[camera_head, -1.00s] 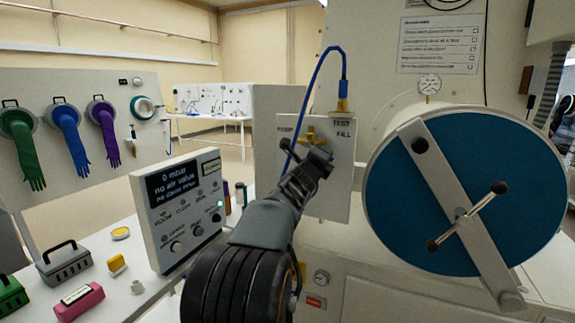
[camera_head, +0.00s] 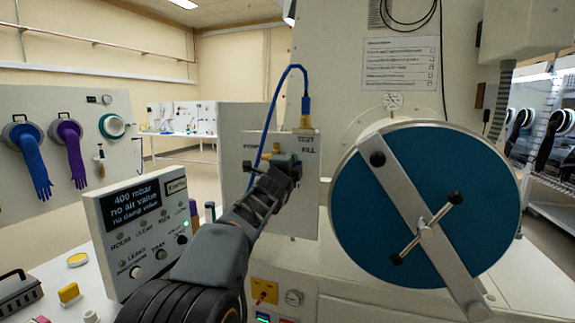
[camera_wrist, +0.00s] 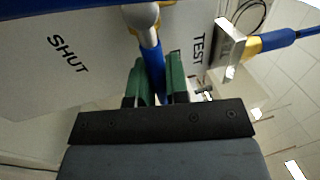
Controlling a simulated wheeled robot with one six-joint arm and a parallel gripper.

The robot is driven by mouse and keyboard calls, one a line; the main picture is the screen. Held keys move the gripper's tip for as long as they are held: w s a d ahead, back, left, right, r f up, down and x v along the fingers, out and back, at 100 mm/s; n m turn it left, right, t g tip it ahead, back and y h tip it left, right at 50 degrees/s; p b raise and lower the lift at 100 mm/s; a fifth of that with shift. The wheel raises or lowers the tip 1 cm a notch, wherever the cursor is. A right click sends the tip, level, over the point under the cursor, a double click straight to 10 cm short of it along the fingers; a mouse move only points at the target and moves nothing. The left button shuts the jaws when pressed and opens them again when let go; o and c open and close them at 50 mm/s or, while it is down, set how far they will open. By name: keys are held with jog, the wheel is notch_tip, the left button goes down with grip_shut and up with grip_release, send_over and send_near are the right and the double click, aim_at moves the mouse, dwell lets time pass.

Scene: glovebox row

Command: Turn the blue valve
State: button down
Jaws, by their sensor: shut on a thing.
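The blue valve is a blue lever handle (camera_wrist: 152,60) on a light metal hub, in the wrist view. My gripper (camera_wrist: 157,72) has its green fingers closed on either side of this handle. The panel beside it reads SHUT and TEST. In the head view my gripper (camera_head: 284,176) is at the valve panel (camera_head: 307,220), in front of the brass fitting. It hides most of the handle there, so I cannot tell which label the handle points to from that view.
A blue hose (camera_head: 272,110) loops above my gripper to a brass fitting. The control box (camera_head: 140,225) at left reads 400 mbar. A large round blue door (camera_head: 355,205) with a crossbar stands close on the right. Gloves hang on a panel farther left.

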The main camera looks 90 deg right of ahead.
jog(key=shift+r, duration=0.1)
jog(key=c, duration=1.1)
grip_release()
jog(key=b+v, duration=0.2)
jog(key=v, duration=1.2)
jog(key=shift+d, duration=0.1)
